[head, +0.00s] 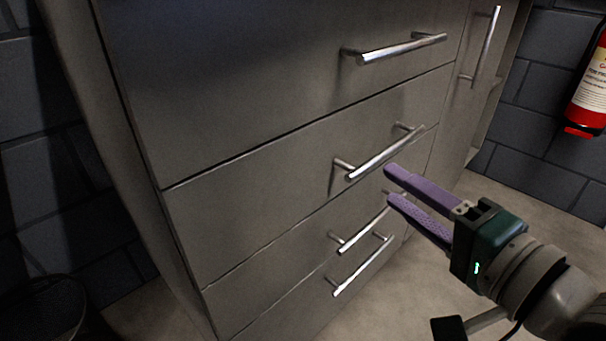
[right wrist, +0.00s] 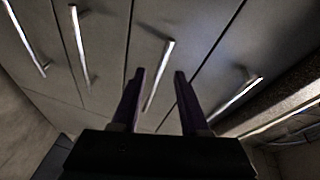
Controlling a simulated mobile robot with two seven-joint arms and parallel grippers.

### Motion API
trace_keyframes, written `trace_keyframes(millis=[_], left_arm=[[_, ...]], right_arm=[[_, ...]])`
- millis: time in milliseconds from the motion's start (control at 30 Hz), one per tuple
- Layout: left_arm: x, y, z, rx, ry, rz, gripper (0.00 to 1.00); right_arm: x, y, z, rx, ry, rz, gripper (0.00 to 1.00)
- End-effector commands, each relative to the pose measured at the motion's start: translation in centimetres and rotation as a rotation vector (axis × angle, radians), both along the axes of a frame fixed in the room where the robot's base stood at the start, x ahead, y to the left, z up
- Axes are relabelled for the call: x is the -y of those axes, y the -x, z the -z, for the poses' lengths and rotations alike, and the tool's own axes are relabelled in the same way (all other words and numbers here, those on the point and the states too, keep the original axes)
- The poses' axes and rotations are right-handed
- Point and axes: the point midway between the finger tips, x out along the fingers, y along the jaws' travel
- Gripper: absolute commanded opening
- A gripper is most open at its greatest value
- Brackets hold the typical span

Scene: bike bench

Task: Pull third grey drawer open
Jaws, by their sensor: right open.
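The grey cabinet has a stack of drawers with bar handles, all looking shut. From the top, the third drawer (head: 270,250) has a silver handle (head: 362,232), which also shows in the right wrist view (right wrist: 79,45). Above it is the second drawer's handle (head: 378,157). My right gripper (head: 389,184) is open and empty, with purple fingers just right of the second handle. In the right wrist view, that second handle (right wrist: 158,75) lines up between the fingertips (right wrist: 159,72); I cannot tell whether they reach around it. My left gripper is not in view.
The top drawer's handle (head: 400,48) is above and the lowest handle (head: 363,267) is close below the third. A door with an upright handle (head: 487,45) stands to the right. A red fire extinguisher (head: 590,90) hangs on the brick wall. Floor at right is clear.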

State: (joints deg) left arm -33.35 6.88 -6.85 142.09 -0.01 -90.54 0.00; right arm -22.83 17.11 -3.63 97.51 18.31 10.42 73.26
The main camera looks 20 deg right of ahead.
Motion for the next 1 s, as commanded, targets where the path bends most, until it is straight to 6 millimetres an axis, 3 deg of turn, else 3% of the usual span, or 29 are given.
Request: trace_keyframes(millis=[33,100,300,400,667,1000], left_arm=[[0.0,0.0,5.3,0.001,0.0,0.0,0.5],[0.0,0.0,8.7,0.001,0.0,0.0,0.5],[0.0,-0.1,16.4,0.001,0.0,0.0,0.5],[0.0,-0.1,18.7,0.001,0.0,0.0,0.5],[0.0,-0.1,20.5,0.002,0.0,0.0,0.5],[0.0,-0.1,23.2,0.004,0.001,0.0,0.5]], right_arm=[[0.6,-0.1,5.0,0.028,-0.037,0.014,0.45],[1.4,-0.1,7.8,0.073,-0.093,0.032,0.45],[3.4,0.0,14.1,0.19,-0.232,0.07,0.45],[4.1,0.1,15.8,0.232,-0.278,0.079,0.45],[4.8,-0.3,16.6,0.279,-0.325,0.087,0.45],[4.8,-6.2,15.6,0.282,-0.326,0.085,0.45]])
